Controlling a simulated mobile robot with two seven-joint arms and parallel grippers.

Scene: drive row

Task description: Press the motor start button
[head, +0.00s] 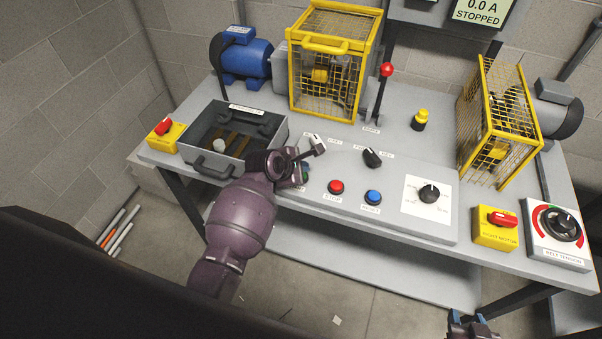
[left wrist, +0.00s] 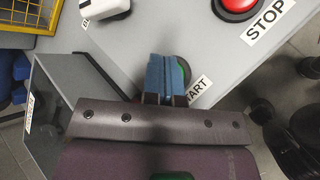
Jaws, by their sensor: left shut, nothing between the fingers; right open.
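The green start button (left wrist: 185,71) is mostly hidden behind my left gripper (left wrist: 165,77) in the left wrist view; a green edge shows beside the blue fingertips. Its label (left wrist: 197,88) is partly covered, with "ART" readable. The left gripper is shut and empty, with its tips over or at the button; I cannot tell whether they touch. In the head view the left gripper (head: 302,172) is over the left part of the sloped control panel (head: 300,204). My right gripper (head: 473,323) is open at the bottom edge, away from the panel. The display (head: 478,12) reads "0.0 A STOPPED".
The red STOP button (head: 336,186) and a blue button (head: 373,197) are to the right. A white-handled switch (head: 317,143) and a black knob (head: 372,157) stand behind. An open grey box (head: 217,165) is left. Yellow cages (head: 335,45) stand on the bench.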

